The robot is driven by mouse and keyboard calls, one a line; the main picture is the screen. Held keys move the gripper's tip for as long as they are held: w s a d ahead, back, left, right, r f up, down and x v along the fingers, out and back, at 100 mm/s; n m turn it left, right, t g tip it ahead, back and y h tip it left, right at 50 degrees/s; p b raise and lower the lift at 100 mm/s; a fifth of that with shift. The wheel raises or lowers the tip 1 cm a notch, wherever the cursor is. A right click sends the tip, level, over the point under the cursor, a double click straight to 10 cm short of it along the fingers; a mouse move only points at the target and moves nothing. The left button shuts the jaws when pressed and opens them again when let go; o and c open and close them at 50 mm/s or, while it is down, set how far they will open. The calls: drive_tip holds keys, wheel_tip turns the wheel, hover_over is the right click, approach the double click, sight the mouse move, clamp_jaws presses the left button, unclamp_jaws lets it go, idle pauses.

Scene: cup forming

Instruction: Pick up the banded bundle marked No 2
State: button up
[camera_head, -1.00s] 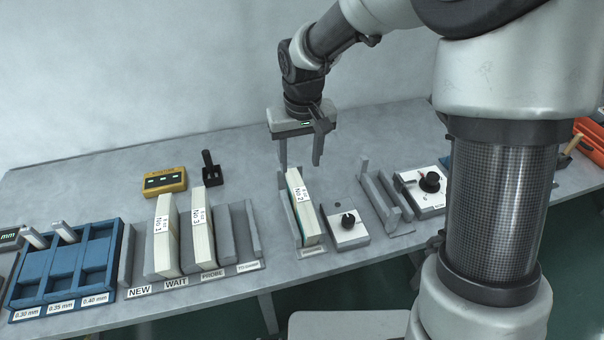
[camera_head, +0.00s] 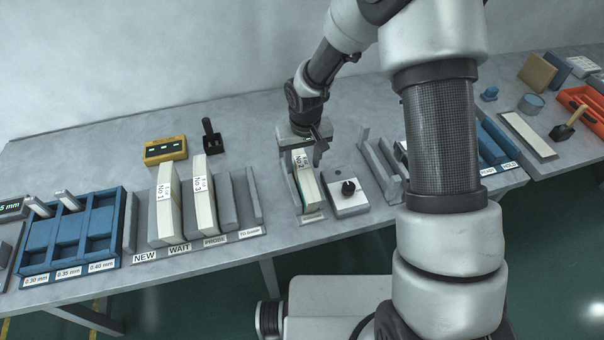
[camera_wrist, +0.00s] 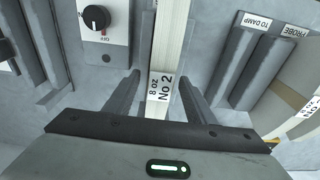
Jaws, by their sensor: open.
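The bundle marked No 2 (camera_head: 308,187) is a cream block with a white band. It stands upright in a narrow holder in the middle of the bench, and its label also shows in the wrist view (camera_wrist: 161,88). My gripper (camera_head: 304,158) is directly above and around its top, pointing down. In the wrist view my gripper (camera_wrist: 158,90) is open, with one finger on each side of the bundle and a visible gap at each side. In the head view the gripper body hides the bundle's far upper part.
A switch box with a black knob (camera_head: 349,196) stands close to the right of the bundle. Bundles No 1 (camera_head: 167,215) and No 3 (camera_head: 202,205) stand in the rack (camera_head: 190,248) at left. A yellow meter (camera_head: 165,150) sits behind. Grey upright plates stand right of the switch box.

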drive_tip(key=shift+w+f, duration=0.1)
drive_tip(key=shift+f, duration=0.8)
drive_tip(key=shift+c, duration=0.4)
clamp_jaws()
drive_tip(key=shift+r, duration=0.1)
